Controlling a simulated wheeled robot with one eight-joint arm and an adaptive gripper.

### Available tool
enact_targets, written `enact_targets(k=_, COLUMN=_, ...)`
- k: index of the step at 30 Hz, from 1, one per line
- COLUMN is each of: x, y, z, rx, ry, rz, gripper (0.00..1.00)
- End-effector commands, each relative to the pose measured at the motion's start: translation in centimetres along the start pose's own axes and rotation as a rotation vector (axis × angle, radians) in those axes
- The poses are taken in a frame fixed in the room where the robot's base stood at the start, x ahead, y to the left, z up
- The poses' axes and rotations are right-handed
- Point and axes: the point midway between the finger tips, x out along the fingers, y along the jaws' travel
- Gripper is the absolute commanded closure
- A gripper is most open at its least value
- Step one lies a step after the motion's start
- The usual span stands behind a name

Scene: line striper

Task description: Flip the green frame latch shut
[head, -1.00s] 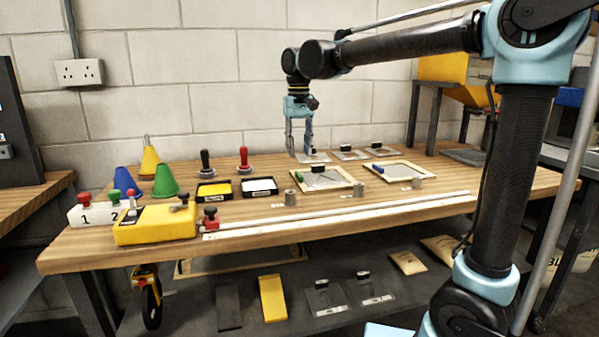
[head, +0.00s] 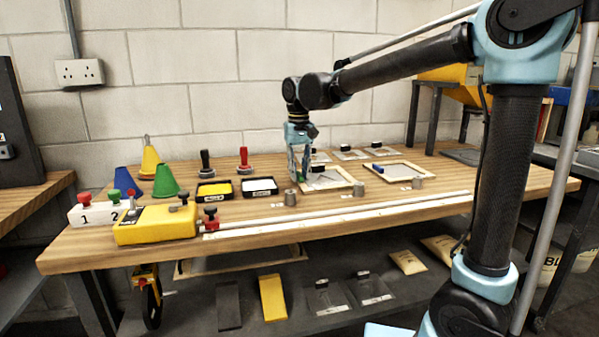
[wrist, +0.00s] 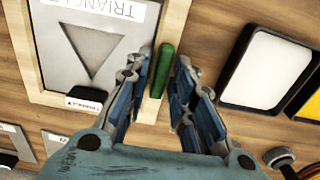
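The green frame latch (wrist: 161,70) is a small green bar on the right rim of the wooden frame (wrist: 176,22) in the wrist view. It runs roughly along that rim. My gripper (wrist: 166,62) is open, with one finger on each side of the latch; I cannot tell whether either finger touches it. A grey triangle stencil plate (wrist: 62,70) lies inside the frame.
A white pad tray (head: 259,187) and a yellow pad tray (head: 213,191) sit left of the frame. A second frame with a blue latch (head: 377,168) lies to the right. Metal weights (head: 291,197) and a long rail (head: 340,211) lie in front.

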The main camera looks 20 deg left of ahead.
Motion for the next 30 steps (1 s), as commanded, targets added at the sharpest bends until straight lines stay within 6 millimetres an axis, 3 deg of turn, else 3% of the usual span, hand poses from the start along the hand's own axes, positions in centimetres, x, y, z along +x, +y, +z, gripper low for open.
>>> enact_targets(k=17, x=-0.02, y=-0.01, z=0.0, rx=-0.068, ry=0.0, rz=0.002, gripper=1.0)
enact_targets(k=30, x=-0.03, y=0.02, z=-0.01, rx=-0.422, ry=0.0, rz=0.003, gripper=1.0)
